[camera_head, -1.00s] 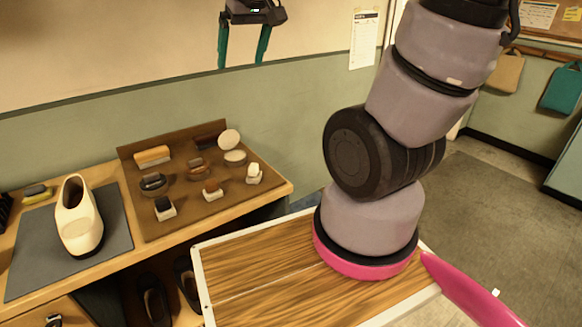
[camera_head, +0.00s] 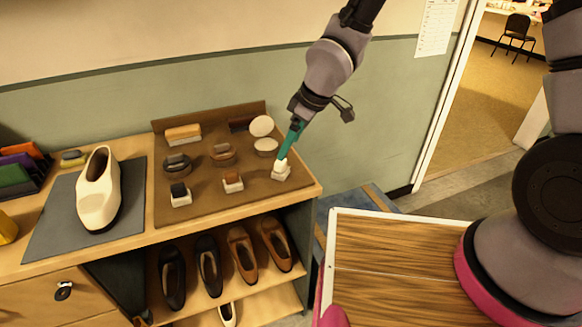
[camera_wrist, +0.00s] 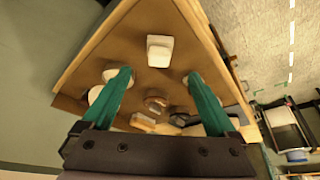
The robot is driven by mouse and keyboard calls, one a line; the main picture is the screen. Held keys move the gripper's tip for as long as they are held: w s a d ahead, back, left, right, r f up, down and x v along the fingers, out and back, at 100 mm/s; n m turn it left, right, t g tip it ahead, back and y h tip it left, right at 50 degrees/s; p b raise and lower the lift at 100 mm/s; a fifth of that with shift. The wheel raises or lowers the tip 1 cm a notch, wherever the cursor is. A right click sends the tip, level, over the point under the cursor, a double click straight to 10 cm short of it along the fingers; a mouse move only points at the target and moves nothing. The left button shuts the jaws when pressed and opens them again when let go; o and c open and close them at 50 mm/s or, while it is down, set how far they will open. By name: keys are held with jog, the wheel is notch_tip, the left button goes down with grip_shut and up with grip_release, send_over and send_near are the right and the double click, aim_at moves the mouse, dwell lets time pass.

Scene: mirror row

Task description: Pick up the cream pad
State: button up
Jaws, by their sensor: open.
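The cream pad (camera_head: 281,171) is a small pale block with a narrower top, at the right end of the front row on the brown board (camera_head: 215,205). It also shows in the wrist view (camera_wrist: 159,50), beyond the fingertips and centred between them. My gripper (camera_head: 286,156) has teal fingers pointing down, with their tips right at the pad's top in the head view; I cannot tell there whether they touch. In the wrist view my gripper (camera_wrist: 158,75) is open with nothing between its fingers.
A brown-topped pad (camera_head: 232,183) and a black-topped pad (camera_head: 180,195) stand left of it. A round tin (camera_head: 265,147) with a pale disc (camera_head: 262,126) is just behind. A cream shoe (camera_head: 98,190) stands on a grey mat (camera_head: 50,232). Shoes fill the shelf below.

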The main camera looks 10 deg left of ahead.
aim_at(280, 165)
jog(key=x, duration=0.8)
jog(key=shift+w+f, duration=0.1)
jog(key=shift+f, duration=0.3)
grip_shut()
notch_tip(280, 165, up, 10)
jog(key=shift+r, duration=0.1)
jog(key=c, duration=0.6)
grip_release()
jog(key=shift+c, duration=0.2)
jog(key=c, duration=0.6)
